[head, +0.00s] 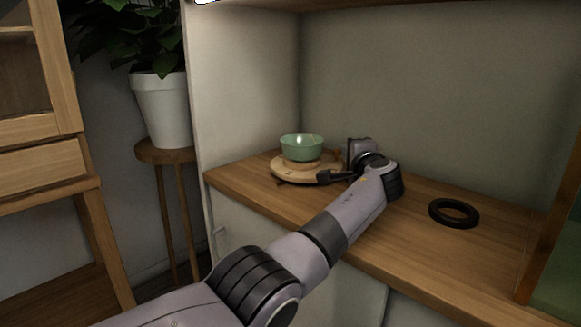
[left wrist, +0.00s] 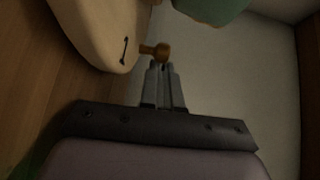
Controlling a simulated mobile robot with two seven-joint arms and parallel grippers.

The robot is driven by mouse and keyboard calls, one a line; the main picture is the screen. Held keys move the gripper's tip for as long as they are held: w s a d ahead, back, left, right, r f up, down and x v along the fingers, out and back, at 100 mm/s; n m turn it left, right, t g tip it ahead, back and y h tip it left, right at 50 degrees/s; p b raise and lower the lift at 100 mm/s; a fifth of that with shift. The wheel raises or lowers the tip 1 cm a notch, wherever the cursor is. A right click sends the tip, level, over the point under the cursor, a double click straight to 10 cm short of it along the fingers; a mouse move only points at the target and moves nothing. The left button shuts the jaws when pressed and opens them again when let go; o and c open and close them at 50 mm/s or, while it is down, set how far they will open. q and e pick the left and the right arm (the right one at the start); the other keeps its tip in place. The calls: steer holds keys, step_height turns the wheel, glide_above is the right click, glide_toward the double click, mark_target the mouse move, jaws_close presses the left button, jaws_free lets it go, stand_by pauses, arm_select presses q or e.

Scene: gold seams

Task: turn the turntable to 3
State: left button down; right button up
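The turntable (head: 283,173) is a round pale wooden disc on the wooden counter, with a green bowl (head: 302,147) standing on it. In the left wrist view the turntable's rim (left wrist: 95,28) shows a dark mark like a 1 beside a small brown knob (left wrist: 160,50) that sticks out from the edge. My left gripper (left wrist: 162,66) has its fingers together, with the tips right at the knob. I cannot tell if they touch it. In the head view my left gripper (head: 340,167) is at the turntable's right side, partly hidden by my wrist. My right gripper is out of view.
A black ring (head: 453,213) lies on the counter (head: 390,240) to the right. The alcove's side wall (head: 245,90) stands left of the turntable and a back wall behind it. A potted plant (head: 163,108) on a stool stands outside to the left.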

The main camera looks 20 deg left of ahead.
arm_select(q)
steer(key=shift+a+r, duration=0.1)
steer(key=shift+a, duration=0.15)
